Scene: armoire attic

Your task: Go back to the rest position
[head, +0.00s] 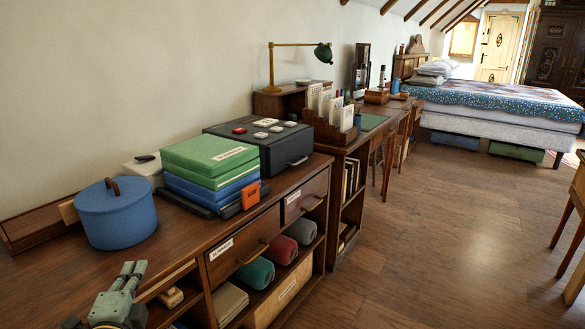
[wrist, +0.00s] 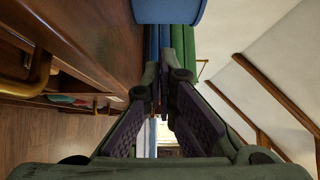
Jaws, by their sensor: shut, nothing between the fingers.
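My gripper (head: 132,268) shows at the bottom left of the head view, in front of the cabinet top's front edge, fingers pointing up. It is shut and holds nothing. In the wrist view my gripper (wrist: 165,72) has its two dark fingers reaching toward the top of the picture. A round blue pot (head: 115,214) with a brown handle stands on the cabinet top, just beyond my gripper. The pot's blue side also shows in the wrist view (wrist: 168,10) beyond the fingertips. Most of my arm is out of view.
Green boxes (head: 210,152) and blue boxes (head: 212,190) are stacked right of the pot, with an orange item (head: 250,195) in front. A black case (head: 258,142) stands behind. A drawer (head: 243,246) has a protruding brass handle. Open floor (head: 430,220) lies to the right.

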